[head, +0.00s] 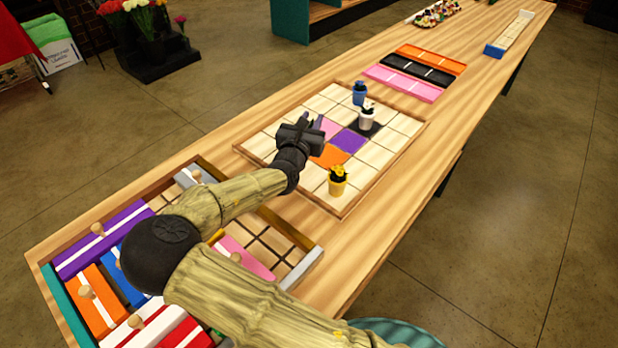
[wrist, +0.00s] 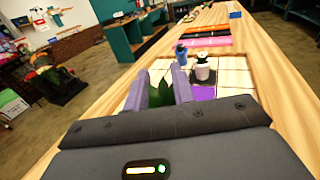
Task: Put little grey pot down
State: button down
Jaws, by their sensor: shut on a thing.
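My gripper (head: 312,122) is over the tiled board (head: 390,178), near its pink square. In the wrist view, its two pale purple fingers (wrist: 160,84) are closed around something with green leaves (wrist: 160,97). The pot under these leaves is hidden, so I cannot tell its colour or its height above the board. A separate pale grey-white pot (head: 366,120) with a dark and white top stands upright on the dark grey square, beyond my gripper. It also shows in the wrist view (wrist: 202,73).
A blue pot (head: 359,97) stands behind the pale pot, and a yellow pot (head: 337,187) stands at the board's near right. Purple (head: 349,141) and orange (head: 331,156) squares are bare. A sectioned tray (head: 303,262) with coloured blocks lies nearer.

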dwell(0.3)
jog(key=shift+f, duration=3.2)
jog(key=shift+f, duration=0.1)
jog(key=shift+f+p, duration=0.35)
jog(key=shift+f, duration=1.45)
jog(key=shift+f, duration=0.15)
jog(key=c, duration=1.2)
grip_release()
jog(key=shift+o, duration=0.2)
